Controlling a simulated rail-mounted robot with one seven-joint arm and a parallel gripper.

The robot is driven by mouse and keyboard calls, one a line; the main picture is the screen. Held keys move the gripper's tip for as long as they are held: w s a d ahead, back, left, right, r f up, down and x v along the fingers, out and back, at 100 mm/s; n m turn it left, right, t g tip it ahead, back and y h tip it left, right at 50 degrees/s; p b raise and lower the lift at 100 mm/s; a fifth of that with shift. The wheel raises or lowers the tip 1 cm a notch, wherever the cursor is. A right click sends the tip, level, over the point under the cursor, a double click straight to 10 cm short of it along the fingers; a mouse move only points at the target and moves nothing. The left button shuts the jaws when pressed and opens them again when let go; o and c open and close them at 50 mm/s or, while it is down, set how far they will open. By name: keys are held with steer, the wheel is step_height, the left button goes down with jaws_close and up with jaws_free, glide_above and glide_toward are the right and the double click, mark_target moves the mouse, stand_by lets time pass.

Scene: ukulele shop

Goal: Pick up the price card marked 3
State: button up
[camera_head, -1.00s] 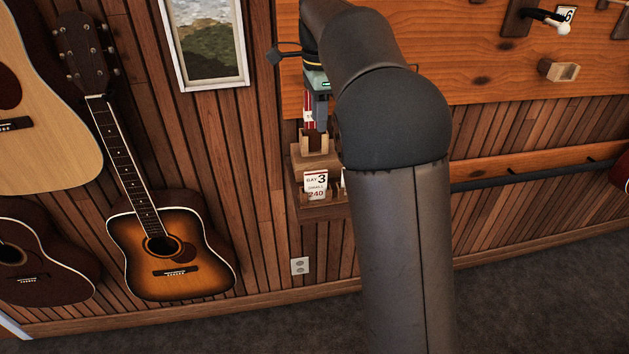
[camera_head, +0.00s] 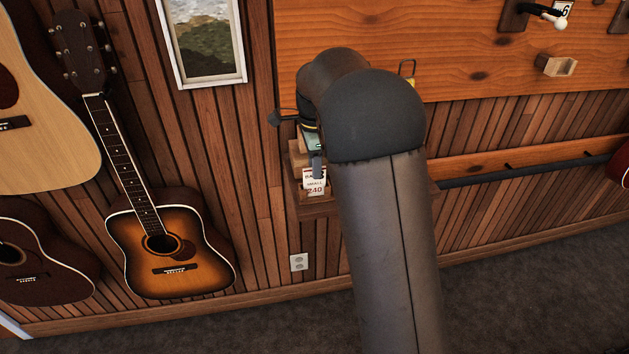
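The price card marked 3 (camera_head: 314,186) is a small white card with red print, the number 240 at its bottom. It stands upright on a small wooden wall shelf (camera_head: 307,211) in the middle of the view. My gripper (camera_head: 317,173) is right at the card's top and covers the 3. Only part of the gripper shows, end-on and small, with a finger in front of the card's upper part. I cannot tell whether it is open or touches the card. My arm hides the shelf's right side.
An orange wooden board (camera_head: 470,65) with pegs and a small wooden block (camera_head: 556,66) is on the wall at right. A dark rail (camera_head: 540,171) runs below it. A sunburst guitar (camera_head: 170,245) hangs at left, clear of my arm. A framed picture (camera_head: 207,40) hangs above.

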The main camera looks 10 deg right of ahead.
mark_target(314, 182)
steer(key=shift+f, duration=1.4)
jaws_close()
steer(key=shift+r, duration=0.2)
